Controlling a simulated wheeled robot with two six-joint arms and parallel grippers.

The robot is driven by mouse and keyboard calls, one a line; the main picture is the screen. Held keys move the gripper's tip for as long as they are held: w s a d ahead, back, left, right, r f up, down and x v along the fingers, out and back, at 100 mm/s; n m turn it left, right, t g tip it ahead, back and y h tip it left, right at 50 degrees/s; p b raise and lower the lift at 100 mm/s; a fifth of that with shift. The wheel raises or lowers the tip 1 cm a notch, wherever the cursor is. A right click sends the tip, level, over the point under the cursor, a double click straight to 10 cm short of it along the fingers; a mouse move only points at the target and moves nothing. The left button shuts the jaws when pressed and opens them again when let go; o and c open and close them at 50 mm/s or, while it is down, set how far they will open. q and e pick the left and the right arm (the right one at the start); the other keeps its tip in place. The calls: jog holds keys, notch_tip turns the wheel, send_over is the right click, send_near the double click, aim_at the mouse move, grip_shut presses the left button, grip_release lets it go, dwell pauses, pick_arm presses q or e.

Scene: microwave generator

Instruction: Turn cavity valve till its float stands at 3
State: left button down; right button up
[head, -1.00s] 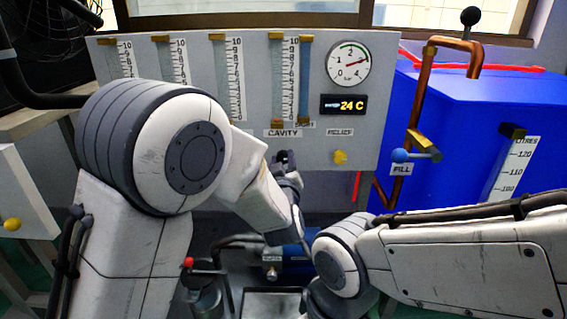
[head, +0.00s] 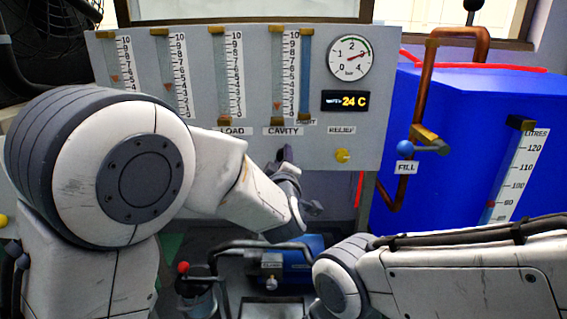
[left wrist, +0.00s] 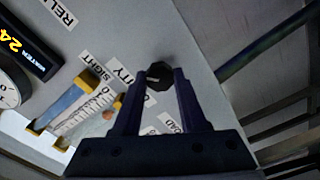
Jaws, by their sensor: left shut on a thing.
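The cavity valve's dark knob (left wrist: 159,76) sits between the fingertips of my left gripper (left wrist: 160,82) in the left wrist view, and the gripper is shut on it. In the head view, my left gripper (head: 285,156) is at the panel just below the CAVITY label (head: 283,131), and the knob is mostly hidden. The cavity tube (head: 278,70) has a small red float (head: 277,106) low in it, at about 2 on its scale (head: 291,75). The float also shows as an orange dot in the left wrist view (left wrist: 107,115). My right gripper is out of view.
The yellow relief knob (head: 342,156) is right of my left gripper. The pressure gauge (head: 350,57) and 24 C display (head: 345,101) are above it. A blue tank (head: 470,110) with a fill valve (head: 425,147) stands right. A blue pump (head: 305,262) is below the panel.

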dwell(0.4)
pick_arm(q)
jog(key=shift+c, duration=2.3)
grip_release()
jog(key=s+p, duration=0.3)
jog(key=s, duration=0.7)
jog(key=shift+s, duration=0.25)
